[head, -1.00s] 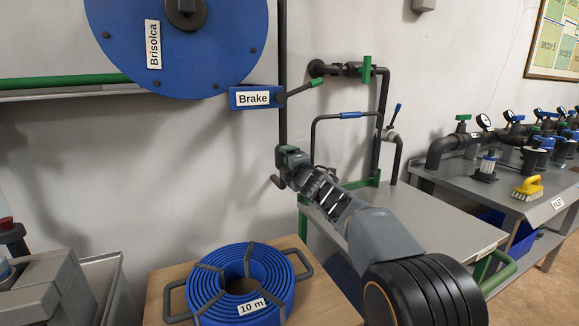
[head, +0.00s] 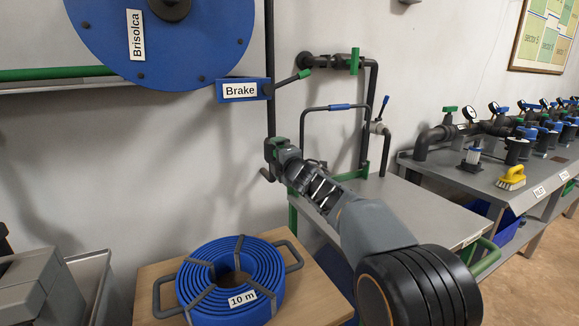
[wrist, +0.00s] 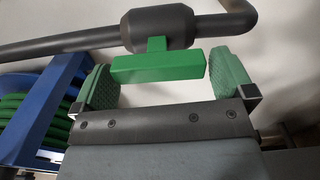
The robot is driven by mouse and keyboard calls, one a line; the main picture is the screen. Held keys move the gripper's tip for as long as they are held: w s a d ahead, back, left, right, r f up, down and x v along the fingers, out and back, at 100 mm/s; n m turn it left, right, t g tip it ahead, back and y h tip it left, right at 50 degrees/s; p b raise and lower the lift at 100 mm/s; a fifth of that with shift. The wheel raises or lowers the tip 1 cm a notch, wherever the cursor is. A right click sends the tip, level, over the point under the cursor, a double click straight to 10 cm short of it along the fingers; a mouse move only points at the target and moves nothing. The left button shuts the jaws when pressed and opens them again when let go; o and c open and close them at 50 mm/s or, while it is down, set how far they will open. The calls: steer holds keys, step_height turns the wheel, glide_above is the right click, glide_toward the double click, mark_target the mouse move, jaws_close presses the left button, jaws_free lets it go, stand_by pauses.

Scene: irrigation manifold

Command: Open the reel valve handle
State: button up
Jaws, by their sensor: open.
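The green bar handle (wrist: 158,67) sits on a dark valve body (wrist: 157,28) in the wrist view. It lies level in the picture. My gripper (head: 275,150) is at the dark vertical pipe below the brake box in the head view. Its two green-padded fingers stand apart in the wrist view (wrist: 165,75), with the handle in the space between them. In the head view the handle cannot be told apart from my gripper.
A blue hose coil (head: 230,275) lies on a wooden table below. A metal bench (head: 400,210) stands right of my arm. Another green-handled wall valve (head: 354,61) is at upper right.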

steer(key=v, duration=1.2)
steer(key=shift+s, duration=0.35)
steer(key=shift+d, duration=0.1)
steer(key=s+d+r+m+g+h+p, duration=0.4)
steer(key=s+d+r+m+h+p, duration=0.45)
steer(key=m+p, duration=0.75)
steer(key=s+d+r+m+g+y+p, duration=0.1)
steer(key=s+r+m+g+p, duration=0.2)
steer(key=s+p, duration=1.5)
steer(key=m+g, duration=0.4)
steer(key=g, duration=0.1)
steer(key=shift+g, duration=0.4)
steer(key=shift+r+y, duration=0.1)
steer(key=shift+y, duration=0.15)
